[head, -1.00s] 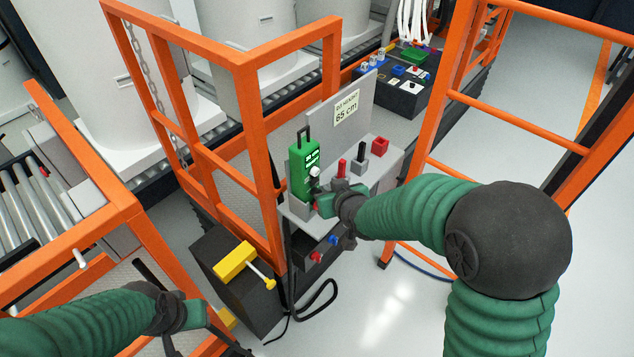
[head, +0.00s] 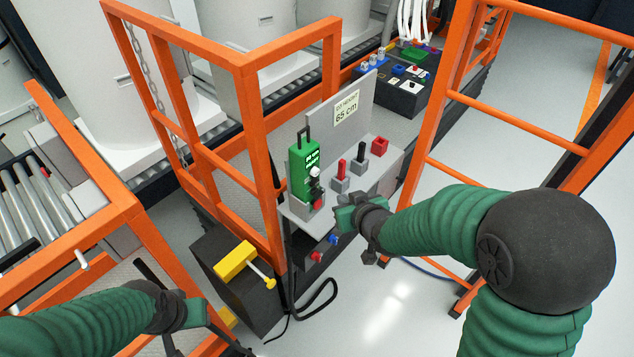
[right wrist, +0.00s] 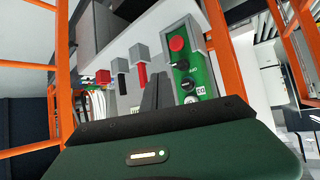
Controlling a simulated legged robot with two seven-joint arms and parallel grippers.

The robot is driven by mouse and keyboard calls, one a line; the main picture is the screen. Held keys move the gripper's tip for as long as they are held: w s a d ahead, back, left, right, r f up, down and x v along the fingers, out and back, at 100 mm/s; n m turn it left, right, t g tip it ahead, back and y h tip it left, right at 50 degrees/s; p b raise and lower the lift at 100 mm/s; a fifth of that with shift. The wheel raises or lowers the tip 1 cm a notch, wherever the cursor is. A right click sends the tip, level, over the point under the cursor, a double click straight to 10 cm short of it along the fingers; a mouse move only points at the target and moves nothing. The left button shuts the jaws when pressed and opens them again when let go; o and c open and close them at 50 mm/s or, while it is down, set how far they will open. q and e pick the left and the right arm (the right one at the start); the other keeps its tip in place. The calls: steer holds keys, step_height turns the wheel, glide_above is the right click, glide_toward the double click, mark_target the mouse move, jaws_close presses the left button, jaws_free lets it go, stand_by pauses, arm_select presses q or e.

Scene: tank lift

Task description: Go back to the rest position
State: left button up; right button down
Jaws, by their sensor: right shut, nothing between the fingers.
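My right gripper (head: 343,218) is shut and empty in the head view, just in front of the grey control panel and apart from it. In the right wrist view its dark fingers (right wrist: 156,92) point at the panel. The green control box (head: 304,170) with a red knob stands at the panel's left end; it also shows in the right wrist view (right wrist: 188,68). A red lever (head: 341,170) and a black lever (head: 361,153) stand beside it. My left gripper (head: 210,325) is at the lower left, beside an orange rail; its fingers are too unclear to read.
Orange railings (head: 262,150) stand left of the panel, and an orange ladder-like frame (head: 440,130) stands to the right. A sign (head: 346,107) reads 65 cm.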

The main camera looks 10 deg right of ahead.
stand_by(0.4)
steer(key=s+d+f+g, duration=0.1)
steer(key=s+g, duration=0.3)
steer(key=s, duration=0.6)
steer(key=s+d+f+m+g+h, duration=0.1)
steer(key=s+f+g, duration=0.3)
steer(key=s, duration=0.6)
steer(key=shift+d+f+m, duration=0.15)
steer(key=shift+f+m, duration=0.1)
steer(key=shift+m, duration=0.05)
steer(key=shift+s, duration=0.2)
